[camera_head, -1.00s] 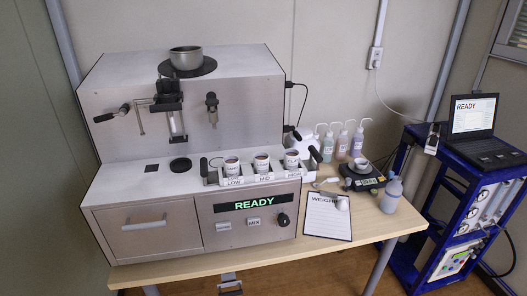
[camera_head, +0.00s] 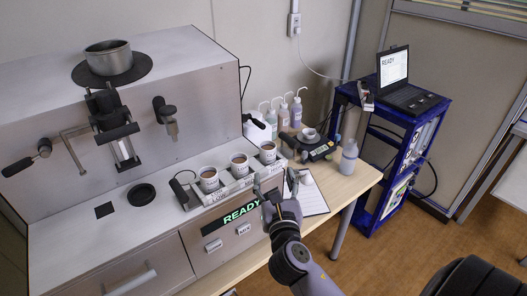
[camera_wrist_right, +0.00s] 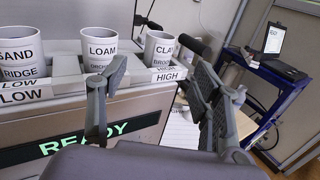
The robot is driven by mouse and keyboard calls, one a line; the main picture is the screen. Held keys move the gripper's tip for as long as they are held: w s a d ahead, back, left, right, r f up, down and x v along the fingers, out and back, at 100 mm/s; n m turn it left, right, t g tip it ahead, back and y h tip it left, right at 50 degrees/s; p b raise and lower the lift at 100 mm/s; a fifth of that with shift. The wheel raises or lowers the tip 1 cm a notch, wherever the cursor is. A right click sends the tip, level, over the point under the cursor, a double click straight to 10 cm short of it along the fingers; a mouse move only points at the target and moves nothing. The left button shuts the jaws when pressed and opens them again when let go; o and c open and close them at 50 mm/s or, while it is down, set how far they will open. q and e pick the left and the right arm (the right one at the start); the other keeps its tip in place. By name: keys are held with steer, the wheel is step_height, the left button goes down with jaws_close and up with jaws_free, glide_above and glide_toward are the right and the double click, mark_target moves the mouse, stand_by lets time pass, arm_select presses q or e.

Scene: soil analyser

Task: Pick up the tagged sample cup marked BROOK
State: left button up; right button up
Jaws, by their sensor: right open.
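Three white cups stand in a row in a rack (camera_wrist_right: 65,88) at the analyser's front. In the right wrist view, the rightmost cup (camera_wrist_right: 160,47) reads CLAY, with a partly hidden tag starting BROO (camera_wrist_right: 160,63) at its foot, above the HIGH label. The middle cup (camera_wrist_right: 99,46) reads LOAM, the left one (camera_wrist_right: 19,50) SAND with a RIDGE tag. In the head view, the CLAY cup (camera_head: 267,153) is nearest the clipboard. My right gripper (camera_head: 272,189) is open and empty in front of it, apart from it; its fingers (camera_wrist_right: 158,78) frame the cup. My left gripper is out of view.
The analyser's screen (camera_head: 241,212) reads READY. A dark handle (camera_wrist_right: 190,44) stands right of the CLAY cup. The clipboard (camera_head: 312,199), a scale (camera_head: 322,151) bearing a small cup, and a bottle (camera_head: 348,157) lie to the right. A blue cart (camera_head: 385,165) holds a laptop.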

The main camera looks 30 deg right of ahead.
mark_target(269, 154)
steer(key=p+x, duration=0.1)
steer(key=x, duration=0.6)
steer(key=shift+w+a, duration=0.1)
steer(key=shift+w, duration=0.15)
steer(key=shift+w+d+p, duration=0.3)
steer(key=shift+w, duration=0.2)
steer(key=shift+w+d, duration=0.15)
steer(key=shift+w, duration=0.05)
steer(key=p+x, duration=0.1)
steer(key=x, duration=0.3)
steer(key=shift+w+d+f, duration=0.15)
steer(key=shift+w+d, duration=0.1)
steer(key=shift+w, duration=0.05)
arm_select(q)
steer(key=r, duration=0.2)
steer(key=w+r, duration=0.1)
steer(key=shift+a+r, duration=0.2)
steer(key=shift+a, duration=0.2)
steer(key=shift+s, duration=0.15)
arm_select(e)
steer(key=shift+s, duration=0.1)
steer(key=shift+c, duration=0.5)
steer(key=shift+c, duration=0.6)
steer(key=c, duration=1.1)
